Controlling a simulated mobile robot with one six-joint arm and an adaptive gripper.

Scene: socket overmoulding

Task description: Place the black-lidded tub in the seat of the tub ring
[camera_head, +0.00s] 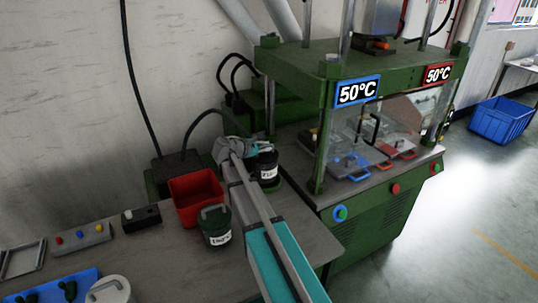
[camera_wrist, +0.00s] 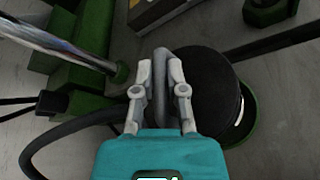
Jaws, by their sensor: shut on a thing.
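The black-lidded tub (camera_head: 267,173) is a dark round tub with a white label, upright at the back of the bench beside the press. In the wrist view its black lid (camera_wrist: 205,80) fills the middle right. My gripper (camera_wrist: 160,62) has its two grey fingers closed on the dark handle of this lid. A green rim (camera_wrist: 250,128), seemingly the tub ring, curves around the tub's lower right side. I cannot tell whether the tub rests fully in it. The gripper's contact is hidden in the head view.
The green press (camera_head: 385,215) stands just right of the tub. A red bin (camera_head: 196,197) and a green-lidded tub (camera_head: 215,226) are to the left and front. A black cable (camera_head: 205,130) runs behind. A blue tray (camera_head: 50,291) and a grey-lidded tub (camera_head: 110,290) sit lower left.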

